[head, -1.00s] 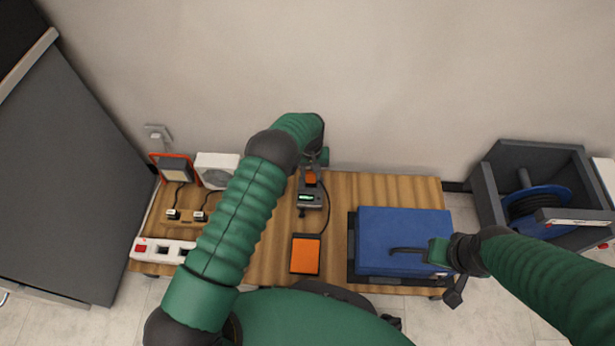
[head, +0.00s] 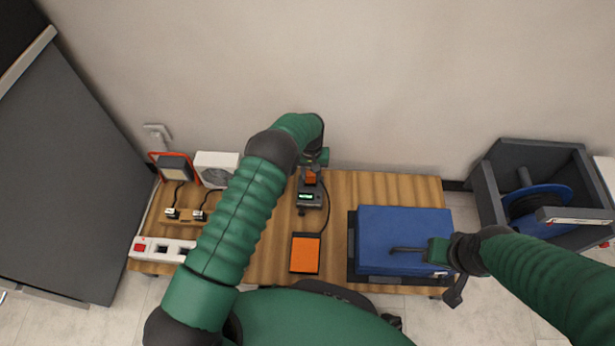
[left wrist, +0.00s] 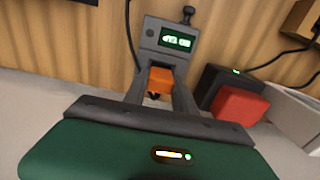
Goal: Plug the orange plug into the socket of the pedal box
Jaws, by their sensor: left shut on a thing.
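The orange plug (head: 311,178) is between the fingers of my left gripper (head: 312,170), at the back edge of the table. It also shows in the left wrist view (left wrist: 160,80), where the gripper (left wrist: 158,88) is shut on it. The grey pedal box (head: 310,199) with a lit display lies directly in front of the plug. In the left wrist view the plug meets the near edge of the pedal box (left wrist: 165,44); the socket is hidden, and I cannot tell how deep the plug sits. My right gripper (head: 440,252) is over the blue case; its jaws are unclear.
An orange pedal (head: 306,254) lies in front, with a black cable beside it. The blue case (head: 400,232) fills the table's right part. A cable reel (head: 540,203) stands right.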

